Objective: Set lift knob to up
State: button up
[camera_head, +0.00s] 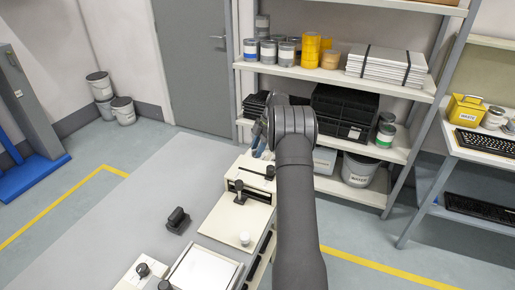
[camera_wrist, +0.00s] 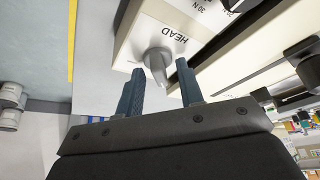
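A grey knob (camera_wrist: 156,62) sticks out of a cream panel marked "HEAD" in the wrist view; I take it to be the lift knob, though no "lift" or "up" mark is readable. My gripper (camera_wrist: 160,78) is open, with one blue ribbed finger on each side of the knob's outer end. Gaps show between the knob and both fingers, and I cannot tell whether either touches it. In the head view my gripper (camera_head: 259,143) shows only partly beside my arm, at the far end of the cream machine (camera_head: 225,218); the knob is hidden there.
The machine stands on a grey surface, with a black stamp-like block (camera_head: 177,217) to its left. A black-handled lever (camera_head: 239,190) and a white knob (camera_head: 245,239) rise from the machine. Shelves (camera_head: 340,80) with cans stand behind.

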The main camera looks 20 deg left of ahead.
jog(key=v, duration=1.7)
jog(key=shift+d+r, duration=0.15)
